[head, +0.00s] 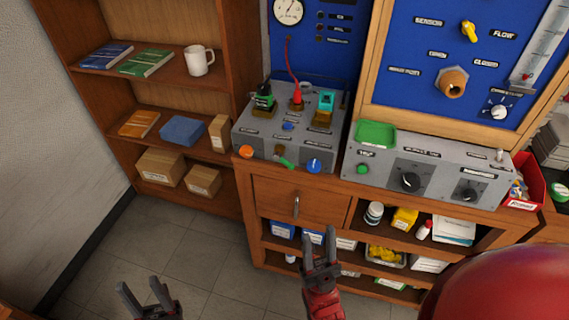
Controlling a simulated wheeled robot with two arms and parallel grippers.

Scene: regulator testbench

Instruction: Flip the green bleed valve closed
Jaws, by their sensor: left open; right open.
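A small green lever (286,162), which looks like the bleed valve handle, is on the front face of the left grey box (247,137). It slants down to the right from its mount, between an orange knob and a blue knob. My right gripper (319,236) is open and empty, in front of the cabinet, below and to the right of the lever in the picture. My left gripper (139,286) is open and empty above the floor at the lower left. Neither gripper touches the lever.
An orange knob (246,152) and a blue knob (314,166) flank the lever. Green, red and teal fittings stand on the box top. A second grey box (435,176) with black dials is to the right. A drawer handle (296,206) sticks out below.

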